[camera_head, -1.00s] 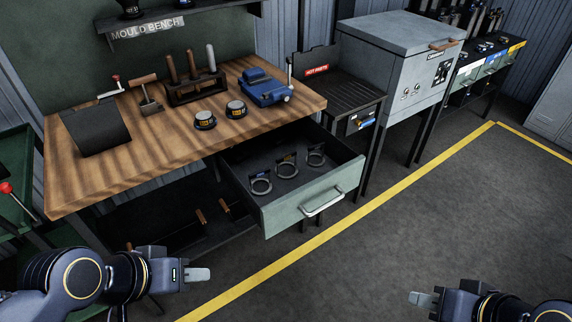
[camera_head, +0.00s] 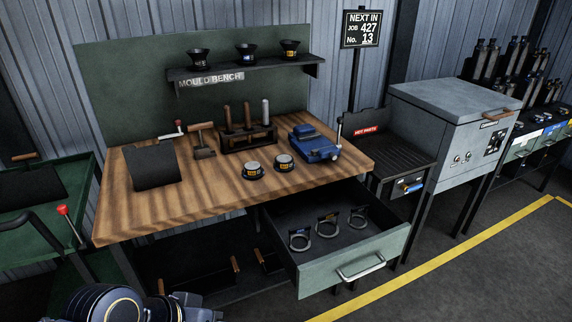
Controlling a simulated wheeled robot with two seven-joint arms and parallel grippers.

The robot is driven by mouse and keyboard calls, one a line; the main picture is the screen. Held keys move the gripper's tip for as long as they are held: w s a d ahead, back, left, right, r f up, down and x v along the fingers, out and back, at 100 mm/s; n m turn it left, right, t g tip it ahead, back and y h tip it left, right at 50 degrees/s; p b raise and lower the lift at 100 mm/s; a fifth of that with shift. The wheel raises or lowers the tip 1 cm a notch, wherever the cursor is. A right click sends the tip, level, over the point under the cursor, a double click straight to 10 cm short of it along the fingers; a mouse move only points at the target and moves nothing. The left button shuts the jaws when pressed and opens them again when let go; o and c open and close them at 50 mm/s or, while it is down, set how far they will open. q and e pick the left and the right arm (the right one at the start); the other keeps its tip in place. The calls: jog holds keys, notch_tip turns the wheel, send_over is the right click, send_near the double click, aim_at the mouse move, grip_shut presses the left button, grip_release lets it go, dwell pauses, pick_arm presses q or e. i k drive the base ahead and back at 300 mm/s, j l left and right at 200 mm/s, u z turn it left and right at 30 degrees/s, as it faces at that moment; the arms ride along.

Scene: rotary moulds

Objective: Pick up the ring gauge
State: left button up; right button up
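Three grey ring gauges, each with a dark tag at its back, lie in a row in the open drawer (camera_head: 352,262) under the bench. They are the left ring gauge (camera_head: 300,250), the middle ring gauge (camera_head: 327,237) and the right ring gauge (camera_head: 358,226). The middle one's tag shows some yellow; the tag writing is too small to read. Part of my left arm shows at the bottom left, but its gripper fingers are below the picture. My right gripper is out of view.
The wooden bench top (camera_head: 215,200) overhangs the drawer's back. It carries two dark round pieces, a blue vise (camera_head: 314,145) and a tool rack (camera_head: 248,138). A sign (camera_head: 361,29) reads "NEXT IN JOB 427 No. 13". Floor before the drawer is clear.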

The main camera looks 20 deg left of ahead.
aim_at(321, 219)
jog(key=i+j+z, duration=0.45)
jog(key=j+z, duration=0.15)
jog(key=z, duration=0.15)
jog(key=i+j+z, duration=0.15)
jog(key=j+z, duration=0.55)
jog(key=i+j, duration=0.05)
jog(key=j, duration=0.05)
